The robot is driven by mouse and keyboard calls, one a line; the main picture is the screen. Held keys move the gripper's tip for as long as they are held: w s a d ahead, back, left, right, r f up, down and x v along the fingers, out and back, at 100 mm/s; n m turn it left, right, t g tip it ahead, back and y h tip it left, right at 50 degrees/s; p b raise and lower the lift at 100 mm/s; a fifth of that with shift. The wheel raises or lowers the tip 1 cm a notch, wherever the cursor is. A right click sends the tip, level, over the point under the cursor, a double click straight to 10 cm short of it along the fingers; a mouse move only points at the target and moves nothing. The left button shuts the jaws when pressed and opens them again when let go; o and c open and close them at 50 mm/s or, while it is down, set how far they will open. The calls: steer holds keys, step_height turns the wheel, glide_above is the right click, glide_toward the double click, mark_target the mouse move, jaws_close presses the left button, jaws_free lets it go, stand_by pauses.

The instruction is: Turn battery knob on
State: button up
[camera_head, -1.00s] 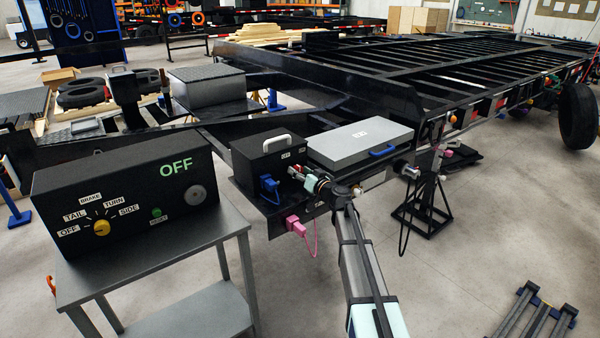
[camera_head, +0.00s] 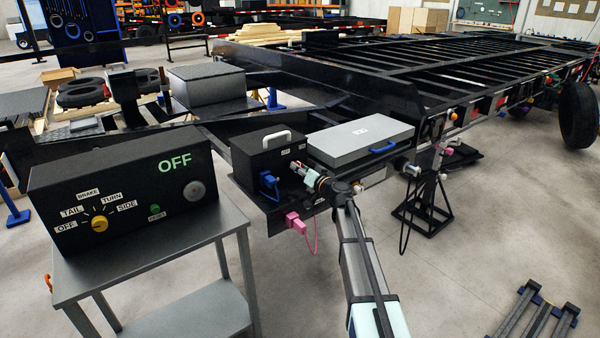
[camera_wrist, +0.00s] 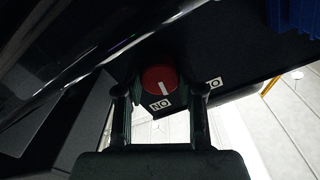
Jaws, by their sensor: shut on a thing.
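The red round battery knob (camera_wrist: 154,76) shows in the wrist view with a white pointer line on its face. A label reading ON, upside down (camera_wrist: 160,104), sits just below it, and a second, partly hidden label (camera_wrist: 213,83) is to its right. My gripper (camera_wrist: 158,90) has one finger on each side of the knob and is shut on it. In the head view, my gripper (camera_head: 299,168) is at the right front of the black battery box (camera_head: 256,163) with a white handle; the knob cannot be made out there.
A grey case (camera_head: 350,138) with a blue handle stands right of the box. Blue (camera_head: 269,184) and pink (camera_head: 295,222) plugs are close to my gripper. A black tester (camera_head: 130,205) reading OFF stands on a grey cart (camera_head: 205,228) at left.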

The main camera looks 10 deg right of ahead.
steer(key=m+b, duration=0.2)
steer(key=m, duration=0.3)
steer(key=shift+b, duration=0.3)
steer(key=m, duration=0.6)
steer(key=shift+m, duration=0.4)
steer(key=o, duration=1.1)
steer(key=shift+o, duration=0.2)
steer(key=v, duration=1.2)
